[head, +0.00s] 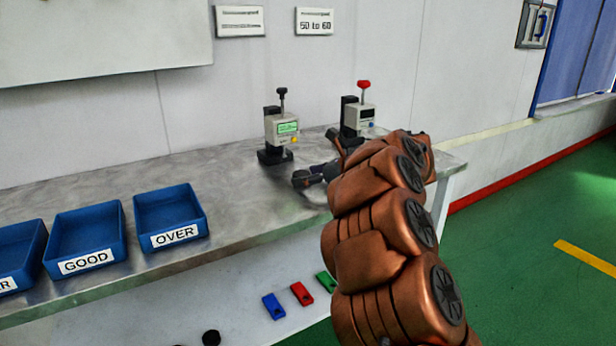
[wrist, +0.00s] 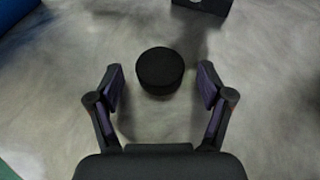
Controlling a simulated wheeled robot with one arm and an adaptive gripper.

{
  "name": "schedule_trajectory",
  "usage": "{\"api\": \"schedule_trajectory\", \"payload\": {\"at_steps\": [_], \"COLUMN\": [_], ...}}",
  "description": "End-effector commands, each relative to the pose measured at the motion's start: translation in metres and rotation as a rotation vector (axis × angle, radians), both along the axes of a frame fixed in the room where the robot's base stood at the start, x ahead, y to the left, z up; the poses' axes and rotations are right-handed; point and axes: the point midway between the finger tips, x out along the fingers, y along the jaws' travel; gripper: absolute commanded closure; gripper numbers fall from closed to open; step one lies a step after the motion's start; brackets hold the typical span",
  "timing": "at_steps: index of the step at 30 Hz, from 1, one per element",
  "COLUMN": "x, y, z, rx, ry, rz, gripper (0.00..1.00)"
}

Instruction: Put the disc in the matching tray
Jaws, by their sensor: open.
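A black round disc (wrist: 160,71) lies on the metal bench in the wrist view, ahead of and between the spread fingers. My gripper (head: 316,157) is open over the bench by the gauges, and its empty open fingers (wrist: 159,86) show in the wrist view. I cannot make out this disc in the head view. Three blue trays stand at the left of the bench: OVER (head: 170,190), GOOD (head: 87,220) and one cut off by the edge (head: 22,243), its label ending in R. All three look empty.
A gauge with a lit green screen (head: 283,130) and one with a red knob (head: 360,115) stand at the back. A sign (head: 314,21) reads 50 to 60. Blue (head: 273,306), red (head: 301,293) and green (head: 326,281) pieces and a black disc (head: 210,338) lie lower in front.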

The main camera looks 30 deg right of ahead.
Motion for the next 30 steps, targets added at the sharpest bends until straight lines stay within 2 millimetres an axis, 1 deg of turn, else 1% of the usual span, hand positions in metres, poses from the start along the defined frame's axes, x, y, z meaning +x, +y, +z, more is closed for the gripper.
{"api": "schedule_trajectory", "payload": {"at_steps": [7, 11, 14, 24, 30], "x": [-0.001, -0.006, -0.016, -0.066, -0.089], "y": [-0.001, -0.004, -0.009, -0.031, -0.041], "z": [0.0, 0.003, 0.007, 0.03, 0.04], "rx": [0.0, -0.001, -0.003, -0.001, -0.001], "ry": [0.0, -0.001, 0.0, -0.001, 0.001], "rz": [-0.001, -0.004, -0.006, -0.004, -0.004], "gripper": [0.2, 0.2, 0.2, 0.2, 0.2]}}
